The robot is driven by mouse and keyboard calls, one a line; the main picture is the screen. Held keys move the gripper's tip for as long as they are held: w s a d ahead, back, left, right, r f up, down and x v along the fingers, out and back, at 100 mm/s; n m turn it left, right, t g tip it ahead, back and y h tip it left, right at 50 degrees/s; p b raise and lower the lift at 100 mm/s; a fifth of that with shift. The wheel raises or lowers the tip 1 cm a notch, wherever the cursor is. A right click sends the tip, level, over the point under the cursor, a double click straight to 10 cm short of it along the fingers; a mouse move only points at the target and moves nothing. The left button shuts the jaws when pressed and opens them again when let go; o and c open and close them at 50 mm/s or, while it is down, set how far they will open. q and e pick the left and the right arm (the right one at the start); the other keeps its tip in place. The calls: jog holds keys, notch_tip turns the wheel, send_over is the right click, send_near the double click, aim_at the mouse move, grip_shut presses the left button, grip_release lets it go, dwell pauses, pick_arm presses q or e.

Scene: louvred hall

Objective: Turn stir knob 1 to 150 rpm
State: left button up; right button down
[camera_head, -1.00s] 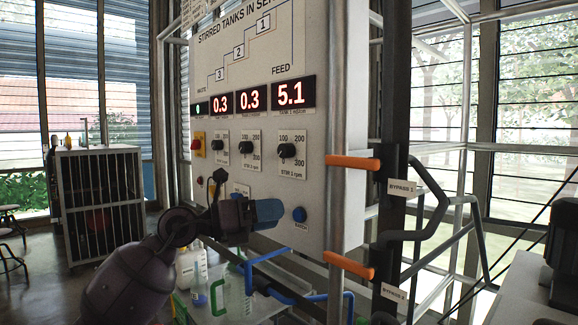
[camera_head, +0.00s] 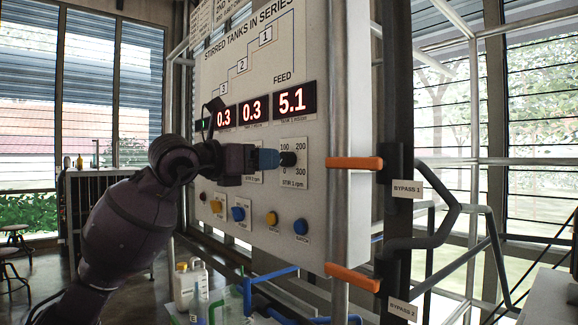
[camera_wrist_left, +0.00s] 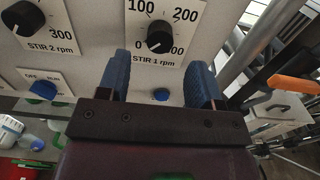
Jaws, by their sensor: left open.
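Stir knob 1 (camera_head: 288,159) is a black round knob on the white panel, on a plate marked 0, 100, 200, 300 and "STIR 1 rpm". In the left wrist view the knob (camera_wrist_left: 159,37) shows a small pale mark at its lower left, towards the 0. My left gripper (camera_head: 268,158) has blue fingers and is open, close to the knob at its left in the head view. In the wrist view its fingertips (camera_wrist_left: 162,72) are spread, with the knob ahead between their lines; contact is not visible. My gripper and arm hide the other stir knobs in the head view.
The STIR 2 knob (camera_wrist_left: 24,17) is left of knob 1 in the wrist view. Below are a blue batch button (camera_head: 300,226) and a yellow button (camera_head: 271,218). Orange bypass handles (camera_head: 354,163) stick out at right. Red displays (camera_head: 292,101) read 0.3, 0.3, 5.1.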

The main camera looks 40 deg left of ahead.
aim_at(282, 159)
pick_arm(q)
jog(key=w+b, duration=0.1)
jog(key=w, duration=0.3)
jog(key=shift+w+d+f+b, duration=0.2)
jog(key=shift+w+b, duration=0.2)
jog(key=shift+r, duration=0.2)
jog(key=shift+w, duration=0.35)
jog(key=shift+s, duration=0.1)
jog(key=shift+c, duration=0.9)
grip_shut()
